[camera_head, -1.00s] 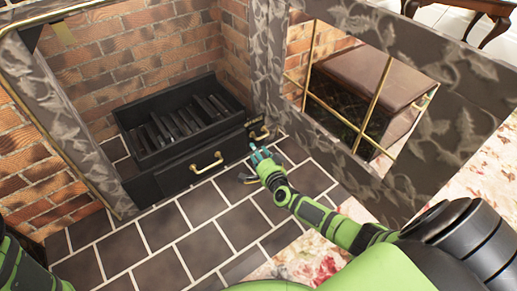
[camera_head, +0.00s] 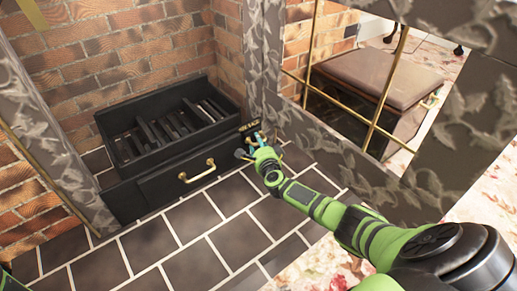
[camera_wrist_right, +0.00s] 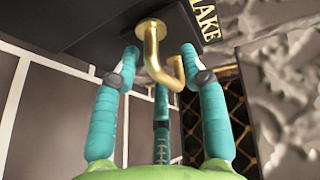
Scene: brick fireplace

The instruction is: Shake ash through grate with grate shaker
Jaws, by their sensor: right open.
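The black fire grate (camera_head: 172,128) stands in the brick fireplace, with slots in its bed and a drawer (camera_head: 196,176) with a brass handle (camera_head: 197,171) below. In the head view the gripper mostly hides that handle. My left gripper is out of view.
A patterned stone surround (camera_head: 262,60) and a frame with brass bars (camera_head: 385,85) stand right of the grate, close to my right arm. A brown-topped stool (camera_head: 385,75) is behind the bars. Dark floor tiles (camera_head: 190,270) in front are clear.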

